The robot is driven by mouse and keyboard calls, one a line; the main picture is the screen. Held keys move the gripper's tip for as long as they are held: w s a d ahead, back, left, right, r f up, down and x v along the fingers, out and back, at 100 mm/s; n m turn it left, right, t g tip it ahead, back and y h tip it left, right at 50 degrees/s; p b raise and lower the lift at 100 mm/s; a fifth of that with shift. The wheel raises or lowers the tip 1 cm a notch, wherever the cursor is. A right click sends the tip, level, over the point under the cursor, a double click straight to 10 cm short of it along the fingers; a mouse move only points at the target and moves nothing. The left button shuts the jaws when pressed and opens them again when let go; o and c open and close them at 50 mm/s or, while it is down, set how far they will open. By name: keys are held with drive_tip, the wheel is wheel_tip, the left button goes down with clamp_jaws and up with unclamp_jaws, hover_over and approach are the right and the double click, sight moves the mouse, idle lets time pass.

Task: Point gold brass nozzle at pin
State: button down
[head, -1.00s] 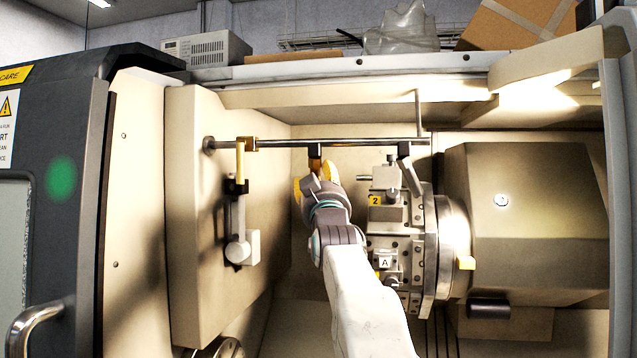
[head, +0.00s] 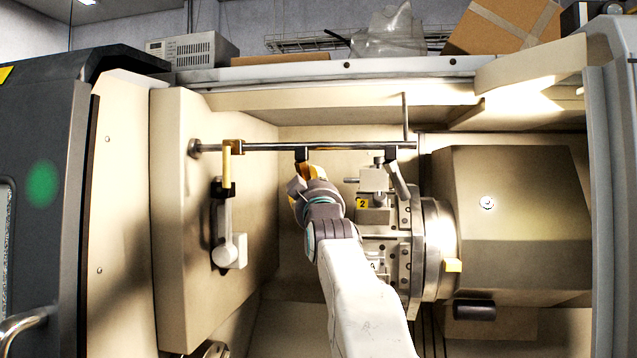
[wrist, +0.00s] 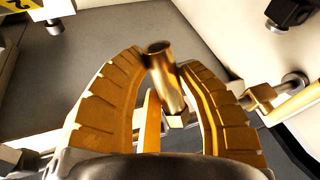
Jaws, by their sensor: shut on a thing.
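The gold brass nozzle (wrist: 165,75) is between the two ribbed orange fingers of my gripper (wrist: 165,95) in the wrist view. The gripper is shut on it, and its round end tilts up and slightly left. In the head view my gripper (head: 305,188) is just below the middle black holder (head: 301,154) on the horizontal bar, and its fingers and wrist hide most of the nozzle. I cannot tell for sure which part is the pin; a short pin-like stub (head: 351,181) sticks out left from the turret tooling.
The bar (head: 270,146) also carries a brass holder (head: 237,146) with a pale yellow tube at left and a grey nozzle (head: 397,178) at right. The tool turret (head: 405,245) stands close right of my arm. The beige wall panel (head: 180,230) is left.

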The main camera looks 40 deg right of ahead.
drive_tip(key=shift+s+d+n, duration=0.2)
drive_tip(key=shift+n, duration=0.4)
drive_tip(key=c, duration=0.8)
unclamp_jaws()
drive_tip(key=shift+r+v, duration=0.1)
drive_tip(key=shift+v, duration=2.9)
drive_tip(key=shift+r+v, duration=0.15)
drive_tip(key=shift+v, duration=2.85)
